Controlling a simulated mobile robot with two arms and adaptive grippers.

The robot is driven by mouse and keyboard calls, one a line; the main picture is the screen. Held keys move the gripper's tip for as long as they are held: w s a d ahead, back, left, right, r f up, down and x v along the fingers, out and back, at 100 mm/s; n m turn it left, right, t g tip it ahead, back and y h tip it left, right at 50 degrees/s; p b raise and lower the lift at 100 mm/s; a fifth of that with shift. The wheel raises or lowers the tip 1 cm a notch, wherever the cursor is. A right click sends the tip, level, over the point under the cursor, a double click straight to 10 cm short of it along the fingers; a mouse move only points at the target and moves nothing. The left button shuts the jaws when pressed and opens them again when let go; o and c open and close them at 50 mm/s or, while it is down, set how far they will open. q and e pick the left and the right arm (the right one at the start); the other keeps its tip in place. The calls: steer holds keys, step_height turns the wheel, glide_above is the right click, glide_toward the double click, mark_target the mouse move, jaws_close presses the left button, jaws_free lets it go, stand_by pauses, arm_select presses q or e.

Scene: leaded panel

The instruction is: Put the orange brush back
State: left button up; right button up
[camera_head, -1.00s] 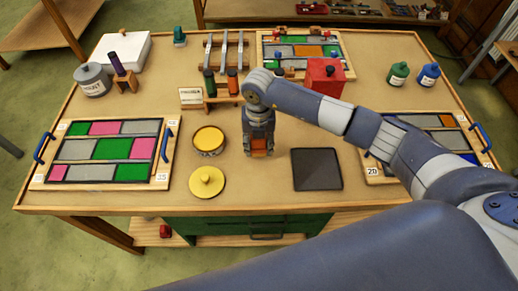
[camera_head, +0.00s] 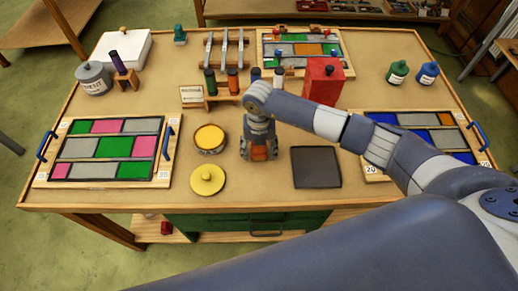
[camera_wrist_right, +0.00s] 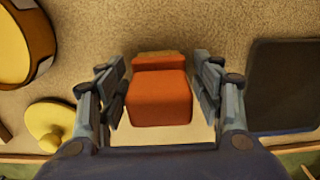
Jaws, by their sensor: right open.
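An orange block-shaped thing with a tan end (camera_wrist_right: 160,95), which looks like the orange brush, is on or just above the table. It also shows in the head view (camera_head: 259,152). My right gripper (camera_wrist_right: 160,100) is open around it, one finger on each side with narrow gaps. My right gripper in the head view (camera_head: 259,150) points down at the middle of the table. A wooden rack (camera_head: 222,101) with a white label stands behind it, with green and orange cylinders (camera_head: 233,82) upright there. My left gripper is not in view.
A yellow tin (camera_head: 209,138) and its yellow lid (camera_head: 207,180) are left of the gripper. A dark square pad (camera_head: 316,167) lies to the right. A red box (camera_head: 323,80) stands behind the arm. Coloured leaded panels (camera_head: 108,150) lie at both sides and at the back.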

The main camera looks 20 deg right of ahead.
steer(key=shift+r, duration=0.1)
steer(key=shift+r, duration=0.25)
step_height(320, 180, up, 10)
steer(key=b, duration=0.3)
steer(key=shift+w+r+b, duration=0.1)
steer(key=shift+r+b, duration=0.1)
steer(key=shift+b, duration=0.1)
steer(key=shift+r, duration=0.65)
